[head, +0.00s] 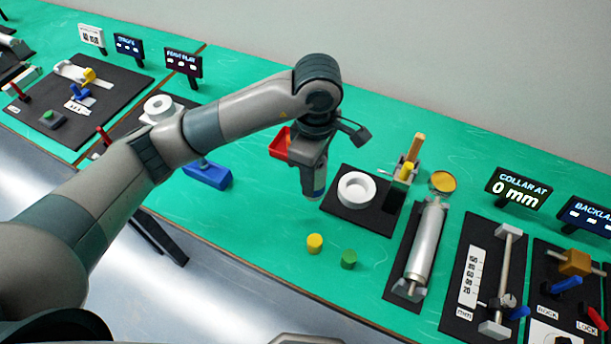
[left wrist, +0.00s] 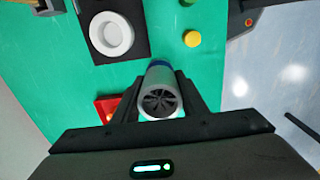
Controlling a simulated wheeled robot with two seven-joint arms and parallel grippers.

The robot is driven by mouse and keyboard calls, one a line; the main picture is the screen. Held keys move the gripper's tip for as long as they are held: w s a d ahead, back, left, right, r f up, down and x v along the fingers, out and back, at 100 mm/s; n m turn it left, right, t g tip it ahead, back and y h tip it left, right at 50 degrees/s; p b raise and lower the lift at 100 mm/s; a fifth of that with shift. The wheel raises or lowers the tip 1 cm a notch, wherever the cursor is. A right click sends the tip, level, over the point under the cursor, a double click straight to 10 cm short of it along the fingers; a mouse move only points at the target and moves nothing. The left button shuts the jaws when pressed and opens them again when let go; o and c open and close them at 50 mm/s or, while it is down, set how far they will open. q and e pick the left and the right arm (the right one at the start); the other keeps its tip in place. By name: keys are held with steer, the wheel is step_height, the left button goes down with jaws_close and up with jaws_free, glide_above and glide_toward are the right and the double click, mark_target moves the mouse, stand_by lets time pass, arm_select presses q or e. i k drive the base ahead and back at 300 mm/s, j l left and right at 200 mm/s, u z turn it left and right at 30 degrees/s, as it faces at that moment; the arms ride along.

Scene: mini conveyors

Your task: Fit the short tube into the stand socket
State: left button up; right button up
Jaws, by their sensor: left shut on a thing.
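My left gripper (head: 316,160) is shut on a short grey tube (head: 313,183), which hangs down above the green table. In the left wrist view the tube (left wrist: 161,98) lies between the two dark fingers, with a slotted near end and a blue band at its far end. The likely stand socket is a thick white ring (head: 345,190) on a black base, just right of the tube in the head view. The ring also shows in the left wrist view (left wrist: 98,33), at upper left. The tube is apart from it. My right gripper is not in view.
A yellow cylinder (head: 314,243) and a green one (head: 348,259) stand in front of the ring's base. A silver roller (head: 427,243) is to the right. A red tray (head: 278,145) lies behind the gripper, and a blue block (head: 207,175) lies to the left.

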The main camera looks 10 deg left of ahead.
mark_target(356, 193)
steer(key=i+l+z, duration=0.1)
steer(key=l+z, duration=0.15)
steer(key=z, duration=0.15)
steer(key=i+l+z, duration=0.1)
steer(key=l+z, duration=0.15)
steer(key=z, duration=0.15)
